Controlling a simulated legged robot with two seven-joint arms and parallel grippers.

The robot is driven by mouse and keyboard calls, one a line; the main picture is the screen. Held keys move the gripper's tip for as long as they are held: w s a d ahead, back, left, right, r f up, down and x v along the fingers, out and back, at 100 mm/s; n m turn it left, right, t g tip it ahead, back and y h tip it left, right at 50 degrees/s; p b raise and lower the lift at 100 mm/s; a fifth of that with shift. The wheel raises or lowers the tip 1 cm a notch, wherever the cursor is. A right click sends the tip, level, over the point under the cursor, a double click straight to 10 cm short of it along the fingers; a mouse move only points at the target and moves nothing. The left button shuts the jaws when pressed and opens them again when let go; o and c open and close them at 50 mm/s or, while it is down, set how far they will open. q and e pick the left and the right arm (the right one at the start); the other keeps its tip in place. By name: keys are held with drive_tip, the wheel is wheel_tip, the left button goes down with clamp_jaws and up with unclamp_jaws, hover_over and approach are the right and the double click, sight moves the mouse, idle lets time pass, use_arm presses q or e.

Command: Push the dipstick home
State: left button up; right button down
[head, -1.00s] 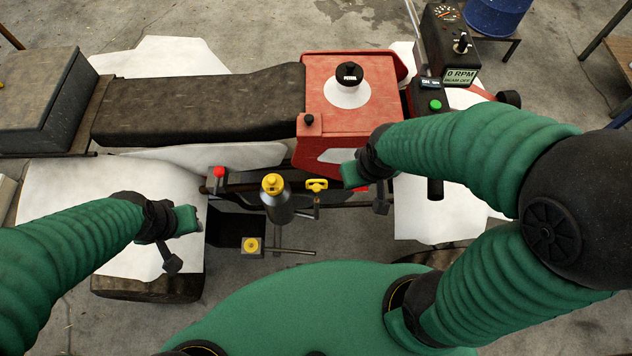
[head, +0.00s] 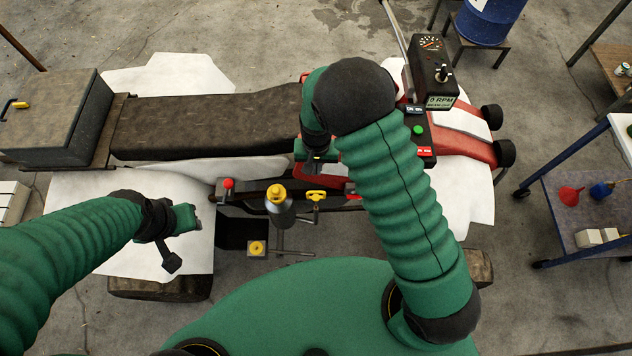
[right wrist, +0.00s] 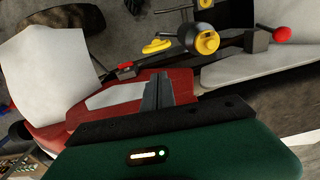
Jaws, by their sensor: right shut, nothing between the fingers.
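The dipstick (head: 316,196) has a flat yellow loop handle and stands at the near side of the machine, beside a grey cylinder with a yellow cap (head: 276,192). In the right wrist view the dipstick's yellow handle (right wrist: 157,46) lies above the fingertips, apart from them. I cannot tell how deep it sits. My right gripper (head: 316,162) is over the red tank's near edge, beyond the dipstick; its fingers (right wrist: 158,90) are shut and empty. My left gripper (head: 194,218) hangs over the white fender at the left; its finger opening is unclear.
A red-knobbed lever (head: 228,184) stands left of the cylinder. The dark seat (head: 210,125) runs left of the tank. My right arm hides most of the tank. A control box (head: 436,75) stands at the back right; a blue-framed cart (head: 600,205) stands farther right.

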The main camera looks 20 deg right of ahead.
sight(315, 195)
drive_tip(key=shift+s+a+f+p, duration=0.2)
drive_tip(key=shift+s+f, duration=0.15)
drive_tip(key=shift+f, duration=0.75)
drive_tip(key=shift+s+a+f+p, duration=0.2)
drive_tip(key=shift+s+f, duration=0.1)
drive_tip(key=shift+f, duration=0.8)
drive_tip(key=shift+s+a+f+p, duration=0.1)
drive_tip(key=shift+s+f+p, duration=0.2)
drive_tip(key=shift+f, duration=0.8)
